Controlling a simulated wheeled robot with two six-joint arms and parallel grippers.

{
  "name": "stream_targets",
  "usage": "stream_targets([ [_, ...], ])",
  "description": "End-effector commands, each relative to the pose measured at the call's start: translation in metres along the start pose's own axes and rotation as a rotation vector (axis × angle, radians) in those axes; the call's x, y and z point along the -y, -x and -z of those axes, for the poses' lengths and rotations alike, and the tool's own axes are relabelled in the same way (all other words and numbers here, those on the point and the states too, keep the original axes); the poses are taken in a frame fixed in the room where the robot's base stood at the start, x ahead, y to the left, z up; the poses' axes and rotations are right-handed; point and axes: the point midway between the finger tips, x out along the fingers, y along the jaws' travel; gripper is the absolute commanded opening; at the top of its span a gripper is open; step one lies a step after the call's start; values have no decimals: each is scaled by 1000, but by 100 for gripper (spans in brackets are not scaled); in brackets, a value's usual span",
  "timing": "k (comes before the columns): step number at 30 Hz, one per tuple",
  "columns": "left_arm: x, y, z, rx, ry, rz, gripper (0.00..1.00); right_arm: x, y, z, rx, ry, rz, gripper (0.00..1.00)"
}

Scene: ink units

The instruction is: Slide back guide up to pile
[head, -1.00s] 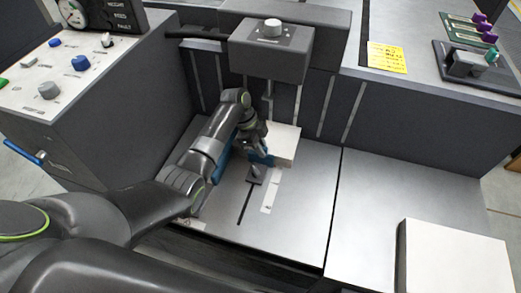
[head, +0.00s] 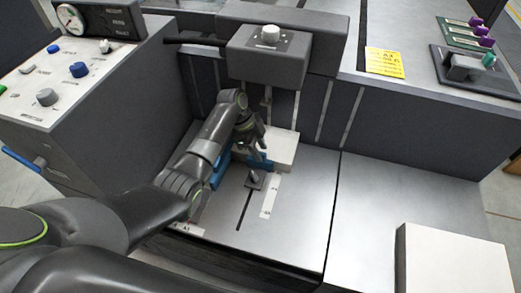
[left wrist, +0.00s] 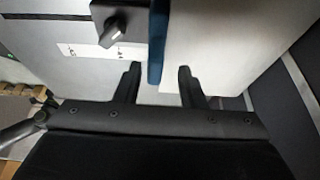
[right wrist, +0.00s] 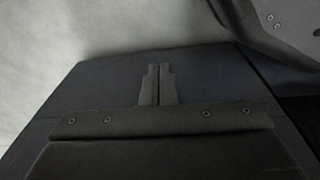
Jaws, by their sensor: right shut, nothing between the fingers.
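The pile (head: 285,146) is a white block on the metal feed table, under the grey machine head. A blue upright plate (head: 255,161), seemingly the back guide, stands at its near side; in the left wrist view the plate (left wrist: 157,45) runs along the pile's (left wrist: 215,40) edge, and I cannot tell if they touch. A dark knob (head: 256,179) on a small base sits at the table slot; it also shows in the left wrist view (left wrist: 114,31). My left gripper (left wrist: 158,75) is open, its fingertips either side of the blue plate. My right gripper (right wrist: 158,70) is shut and empty.
Another blue plate (head: 221,168) stands left of the slot. A control panel (head: 60,75) flanks the left, and the machine head (head: 268,55) overhangs the pile. A large white block (head: 453,262) stands at the lower right. The right table plate is otherwise clear.

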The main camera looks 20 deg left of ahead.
Motion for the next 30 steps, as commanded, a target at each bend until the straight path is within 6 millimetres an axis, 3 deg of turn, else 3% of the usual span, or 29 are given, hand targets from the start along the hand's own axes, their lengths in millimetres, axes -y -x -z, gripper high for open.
stream_targets([
  [2,2,19,0,2,-2,7,36,-4,-6,-8,9,6,-7,0],
  [9,0,39,-56,5,3,3,36,-2,-5,-5,6,4,-4,0],
  [16,0,56,-96,3,1,3,36,0,0,0,6,0,0,0],
  [21,0,62,-109,1,0,2,36,0,4,3,7,-2,2,0],
  [30,0,63,-111,0,-1,2,36,1,6,6,2,-2,3,0],
])
